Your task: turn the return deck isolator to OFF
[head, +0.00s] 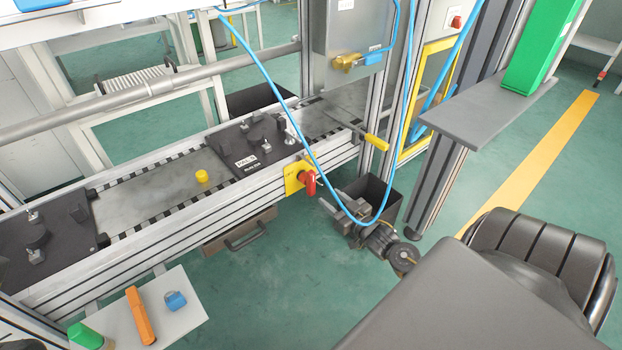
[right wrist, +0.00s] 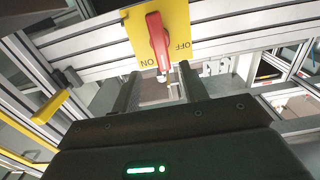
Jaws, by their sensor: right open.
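The return deck isolator is a yellow plate (head: 293,176) with a red handle (head: 308,184) on the near side rail of the conveyor. In the right wrist view the yellow plate (right wrist: 180,22) carries ON and OFF labels, and the red handle (right wrist: 157,42) points down the picture, its tip by the ON label. My right gripper (head: 329,200) is open and empty, just right of and below the handle. In the right wrist view its two fingers (right wrist: 158,82) stand apart, below the handle tip in the picture; contact is not visible. My left gripper is not in view.
A blue hose (head: 285,108) loops down in front of the rail and past my right gripper. A dark bin (head: 374,198) stands behind the gripper. A yellow-handled lever (head: 376,142) sticks out at the right. A side table (head: 190,322) holds a blue padlock (head: 175,300) and an orange item (head: 140,315).

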